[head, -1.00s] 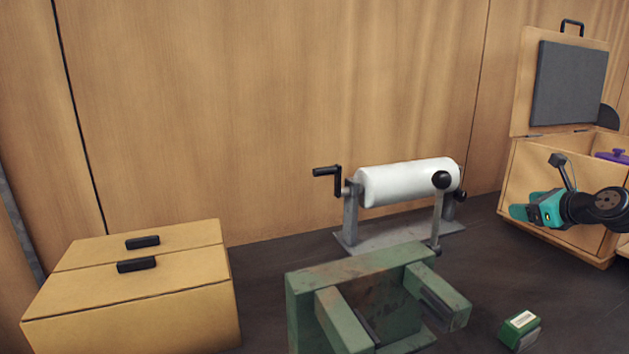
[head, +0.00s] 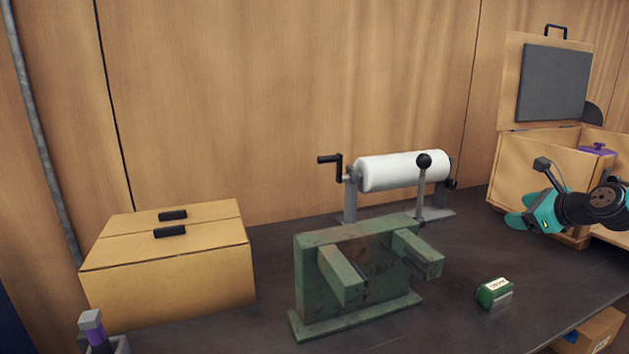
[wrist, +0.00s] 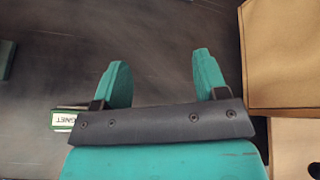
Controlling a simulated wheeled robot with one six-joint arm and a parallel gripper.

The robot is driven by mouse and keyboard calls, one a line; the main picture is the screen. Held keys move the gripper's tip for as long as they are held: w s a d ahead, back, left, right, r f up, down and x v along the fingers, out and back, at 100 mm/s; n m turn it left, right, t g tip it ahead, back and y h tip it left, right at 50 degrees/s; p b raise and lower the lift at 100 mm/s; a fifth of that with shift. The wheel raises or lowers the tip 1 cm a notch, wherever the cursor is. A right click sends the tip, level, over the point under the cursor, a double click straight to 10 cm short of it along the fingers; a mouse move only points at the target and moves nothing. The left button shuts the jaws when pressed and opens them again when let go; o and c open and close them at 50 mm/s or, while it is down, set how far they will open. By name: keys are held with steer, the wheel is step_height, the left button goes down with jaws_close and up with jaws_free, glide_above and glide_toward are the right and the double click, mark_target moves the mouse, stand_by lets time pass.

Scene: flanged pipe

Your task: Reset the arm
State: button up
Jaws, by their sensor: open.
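My gripper (head: 522,210) is at the right of the head view, in front of the open wooden box. In the wrist view its two teal fingers (wrist: 163,82) stand wide apart with nothing between them, above the dark tabletop. My black and teal arm reaches in from the right edge of the head view.
A green magnet block (head: 494,293) lies below my gripper. A green metal stand (head: 345,270) with two arms, a white roll on a crank holder (head: 400,172) and a closed wooden box (head: 170,270) stand left. The open wooden box (head: 530,165) holds a purple-handled thing (head: 598,149).

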steer(key=s+a+f+n+g, duration=0.2)
steer(key=s+a+n+g, duration=0.4)
steer(key=s+a+n, duration=0.75)
steer(key=s+a+f+n+g+h, duration=0.1)
steer(key=s+a+n+g+h, duration=0.15)
steer(key=s+n, duration=0.45)
steer(key=s+a+f+n+g+h, duration=0.1)
steer(key=s+a+n, duration=0.2)
steer(key=s+n, duration=0.45)
steer(key=s+a+r+n+g+y+p, duration=0.1)
steer(key=s+a+r+n+y, duration=0.1)
steer(key=s+a+r, duration=0.3)
steer(key=s+a+r+n+g+y+p, duration=0.1)
steer(key=s+a+r+n, duration=0.3)
steer(key=a, duration=0.5)
steer(key=shift+s+r+g+y, duration=0.35)
steer(key=shift+s+r+y, duration=0.25)
steer(key=shift+s, duration=0.4)
steer(key=shift+f, duration=0.1)
